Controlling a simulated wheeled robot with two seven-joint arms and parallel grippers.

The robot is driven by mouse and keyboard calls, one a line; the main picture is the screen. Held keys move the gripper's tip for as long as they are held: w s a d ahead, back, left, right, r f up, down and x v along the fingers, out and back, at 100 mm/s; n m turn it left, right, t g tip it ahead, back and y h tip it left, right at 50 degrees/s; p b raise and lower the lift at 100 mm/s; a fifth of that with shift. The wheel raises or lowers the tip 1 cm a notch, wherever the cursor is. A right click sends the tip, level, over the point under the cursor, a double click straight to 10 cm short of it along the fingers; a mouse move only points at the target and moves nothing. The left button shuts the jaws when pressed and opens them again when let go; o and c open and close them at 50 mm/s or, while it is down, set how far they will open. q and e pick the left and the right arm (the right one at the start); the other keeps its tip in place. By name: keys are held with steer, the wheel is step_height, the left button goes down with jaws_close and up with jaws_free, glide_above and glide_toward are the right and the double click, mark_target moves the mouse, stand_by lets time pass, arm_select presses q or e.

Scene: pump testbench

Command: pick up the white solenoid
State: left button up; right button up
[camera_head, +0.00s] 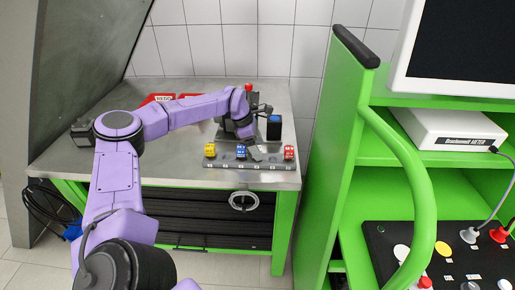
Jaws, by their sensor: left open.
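My left arm reaches in from the left over the steel table, and its gripper (255,143) points down, open, over the back of a grey rail (225,163). I cannot make out the white solenoid clearly. A small pale patch by the fingertips, between the blue and red solenoids, may be part of it or of the gripper. On the rail stand a yellow solenoid (210,150), a blue solenoid (241,152) and a red solenoid (289,152). My right gripper is out of view.
A black block with a blue top (273,127) stands close to the gripper's right. Red items (160,99) lie behind my forearm. A green frame (350,130) with a control panel (450,255) stands to the right. The table's front left (75,160) is clear.

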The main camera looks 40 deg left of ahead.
arm_select(q)
steer(key=shift+f, duration=0.3)
steer(key=c, duration=0.9)
steer(key=shift+r, duration=0.1)
steer(key=shift+r, duration=0.35)
steer(key=s+d+r+b, duration=0.2)
steer(key=s+d+r, duration=0.1)
steer(key=r, duration=0.1)
steer(key=s+d+r+b, duration=0.2)
steer(key=s+d+r, duration=0.1)
steer(key=d+r, duration=0.1)
steer(key=s+d+r+b, duration=0.2)
steer(key=s+d+r, duration=0.1)
steer(key=r, duration=0.1)
steer(key=shift+d+r, duration=0.15)
steer(key=shift+d, duration=0.25)
